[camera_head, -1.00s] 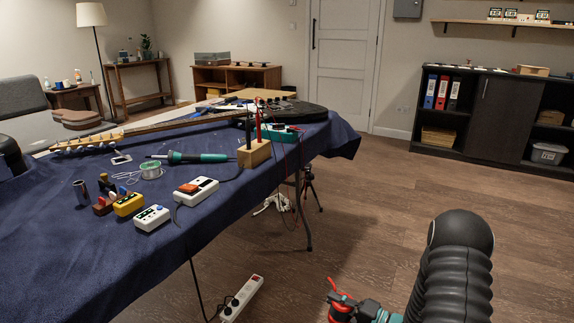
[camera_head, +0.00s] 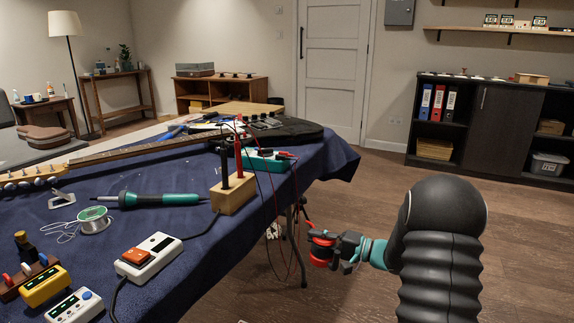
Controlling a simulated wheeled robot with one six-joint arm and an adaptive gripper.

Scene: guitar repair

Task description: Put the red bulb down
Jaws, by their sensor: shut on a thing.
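My gripper (camera_head: 335,247) is low in the middle of the view, at the end of my dark arm, to the right of the blue-covered table's edge. Its dark fingers are shut on the red bulb (camera_head: 321,252), a small red thing that shows in pieces around the fingertips. The fingers hide part of the bulb, and its full shape is too small to tell. The bulb is held in the air, apart from the tabletop in the picture.
The table's blue cloth (camera_head: 160,190) carries a guitar (camera_head: 150,147), a soldering iron (camera_head: 160,199), a solder spool (camera_head: 93,220), a soldering station (camera_head: 149,257), a wooden block with upright probes (camera_head: 233,194) and a teal meter (camera_head: 266,161). Thin leads hang over the right edge near my gripper.

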